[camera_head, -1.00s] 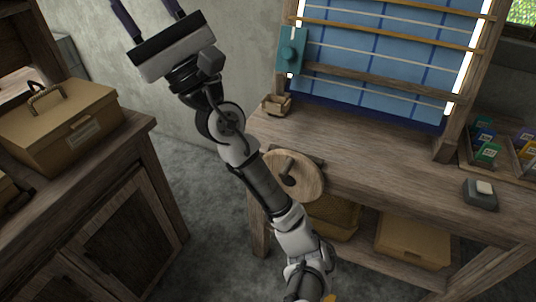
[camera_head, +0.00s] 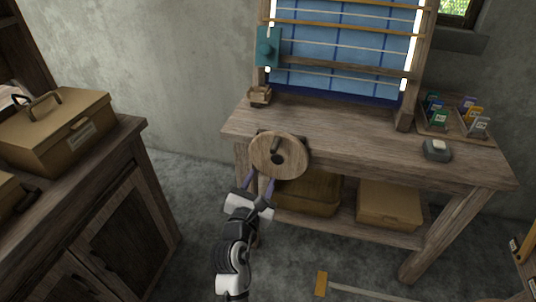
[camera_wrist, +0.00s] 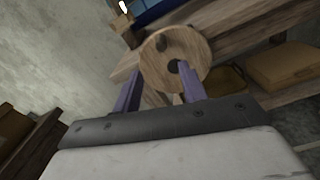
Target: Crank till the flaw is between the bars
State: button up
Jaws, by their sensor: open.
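The round wooden crank wheel (camera_head: 294,150) is on the front left of the loom bench, with a dark handle (camera_head: 276,158) on its face. In the wrist view the wheel (camera_wrist: 196,50) is ahead of my gripper (camera_wrist: 158,80). My gripper (camera_head: 260,182) is open and empty, just below and in front of the wheel; the right finger overlaps the wheel's lower part in the wrist view, and contact cannot be told. The blue cloth (camera_head: 343,48) hangs in the upright frame, crossed by pale and orange bars (camera_head: 345,29). I cannot make out a flaw in it.
A teal block with a knob (camera_head: 268,47) is on the frame's left post. A small wooden box (camera_head: 260,95), a grey block (camera_head: 437,151) and a tray of coloured packets (camera_head: 455,128) are on the bench. A cabinet (camera_head: 125,205) stands left.

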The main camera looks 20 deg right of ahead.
aim_at(273, 152)
jog(key=p+x, duration=0.2)
jog(key=x, duration=1.1)
jog(key=shift+w+d+f, duration=0.1)
jog(key=shift+w+d, duration=0.2)
grip_shut()
